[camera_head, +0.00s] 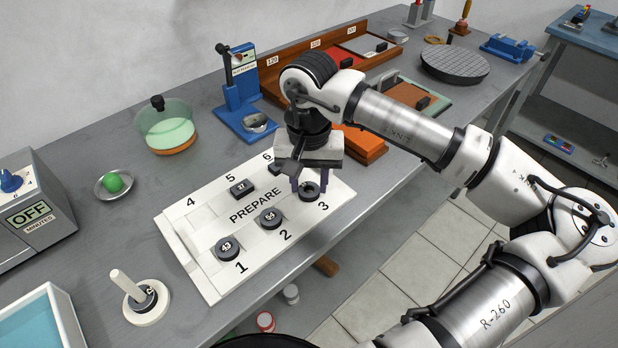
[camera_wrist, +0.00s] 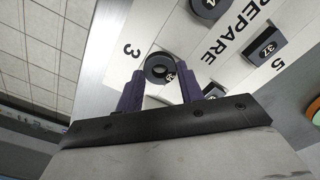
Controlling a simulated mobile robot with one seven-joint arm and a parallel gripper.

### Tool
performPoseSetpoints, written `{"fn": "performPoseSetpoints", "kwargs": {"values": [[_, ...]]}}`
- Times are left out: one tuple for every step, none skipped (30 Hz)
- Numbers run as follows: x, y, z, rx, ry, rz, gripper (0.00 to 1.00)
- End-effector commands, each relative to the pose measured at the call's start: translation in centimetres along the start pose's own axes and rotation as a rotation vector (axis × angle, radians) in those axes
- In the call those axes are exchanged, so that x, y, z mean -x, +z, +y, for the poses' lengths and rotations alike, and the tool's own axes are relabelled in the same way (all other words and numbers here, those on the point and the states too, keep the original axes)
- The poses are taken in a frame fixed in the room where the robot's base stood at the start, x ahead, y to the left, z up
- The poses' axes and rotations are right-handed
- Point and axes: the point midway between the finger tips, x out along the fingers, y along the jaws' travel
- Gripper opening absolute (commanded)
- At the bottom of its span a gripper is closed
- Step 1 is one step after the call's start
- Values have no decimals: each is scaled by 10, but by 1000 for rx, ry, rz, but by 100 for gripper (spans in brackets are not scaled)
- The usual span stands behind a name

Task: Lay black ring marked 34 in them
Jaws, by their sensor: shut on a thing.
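My gripper (camera_head: 309,186) is shut on a black ring (camera_head: 309,193) at place 3 of the white PREPARE board (camera_head: 180,244). In the wrist view my purple fingers (camera_wrist: 161,90) stand on either side of this ring (camera_wrist: 154,61). Its small mark is too blurred to read surely. I cannot tell whether it touches the board. Two other black rings lie at place 1 (camera_head: 228,248) and place 2 (camera_head: 270,218); their marks are hard to read. A black block marked 37 (camera_head: 243,188) lies at place 5. A dark piece at place 6 is partly hidden by my gripper.
A white peg stand (camera_head: 136,293) at the front left has a dark ring around its peg. A green ball (camera_head: 113,182) sits in a dish. A glass bowl (camera_head: 166,128), a blue device (camera_head: 240,85) and an orange block (camera_head: 362,143) stand behind the board. The table's front edge is close.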

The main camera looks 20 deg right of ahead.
Motion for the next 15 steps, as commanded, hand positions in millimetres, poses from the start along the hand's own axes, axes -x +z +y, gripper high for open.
{"fn": "performPoseSetpoints", "kwargs": {"values": [[0,0,0,0,0,0,14],[-1,0,0,0,0,0,14],[-1,0,0,0,0,0,14],[-1,0,0,0,0,0,14],[-1,0,0,0,0,0,14],[-1,0,0,0,0,0,14],[-1,0,0,0,0,0,14],[-2,0,0,0,0,0,14],[-2,0,0,0,0,0,14],[-1,0,0,0,0,0,41],[-1,0,0,0,0,0,45],[-1,0,0,0,0,0,50],[-1,0,0,0,0,0,54],[-1,0,0,0,0,0,58],[-1,0,0,0,0,0,63]]}}
